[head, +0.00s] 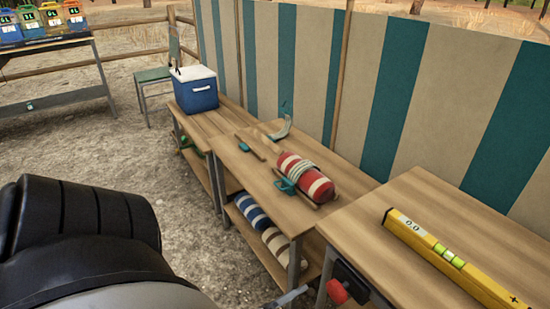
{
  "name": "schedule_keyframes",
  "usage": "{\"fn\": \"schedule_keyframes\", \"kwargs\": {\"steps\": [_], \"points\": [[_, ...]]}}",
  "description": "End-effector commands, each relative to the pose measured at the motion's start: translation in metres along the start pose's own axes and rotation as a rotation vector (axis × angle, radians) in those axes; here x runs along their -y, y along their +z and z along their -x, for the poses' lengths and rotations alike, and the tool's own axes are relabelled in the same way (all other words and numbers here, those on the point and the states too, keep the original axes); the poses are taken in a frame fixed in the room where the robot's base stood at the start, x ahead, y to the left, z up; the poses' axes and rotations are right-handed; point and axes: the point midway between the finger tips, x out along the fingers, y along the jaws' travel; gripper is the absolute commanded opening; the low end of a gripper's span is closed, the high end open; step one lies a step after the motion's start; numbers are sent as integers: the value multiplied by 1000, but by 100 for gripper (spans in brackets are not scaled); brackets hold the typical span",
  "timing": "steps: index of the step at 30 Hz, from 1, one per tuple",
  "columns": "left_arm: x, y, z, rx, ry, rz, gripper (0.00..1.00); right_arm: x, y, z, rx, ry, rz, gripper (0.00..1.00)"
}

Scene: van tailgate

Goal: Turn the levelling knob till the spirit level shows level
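The yellow spirit level (470,275) lies on the right-hand wooden table (440,210), slanting towards the lower right. Its green vial (449,256) shows, but the bubble is too small to read. A red knob (337,291) sticks out from a dark block (350,277) under the table's front left corner. A small grey piece at the bottom edge, left of the knob, cannot be made out clearly. A black link of my arm fills the lower left. Neither gripper can be made out in this view.
The middle table (225,153) holds a red-and-white roped cylinder (305,178) and small tools. Striped rolls (275,240) lie on its lower shelf. A blue cooler (195,90) stands further back. A striped canvas wall (400,90) runs behind. Gravel ground at left is open.

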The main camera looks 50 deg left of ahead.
Motion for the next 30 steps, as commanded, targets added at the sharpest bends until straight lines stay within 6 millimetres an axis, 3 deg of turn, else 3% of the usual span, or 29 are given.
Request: {"fn": "schedule_keyframes", "kwargs": {"steps": [6,12,30], "points": [[0,0,49,3,1,1,68,-1,-1,6,-2,9,-3,47],[0,0,71,0,0,1,68,-2,1,7,2,11,-4,47],[0,0,76,-2,-1,0,68,-1,0,6,0,9,-3,47]]}}
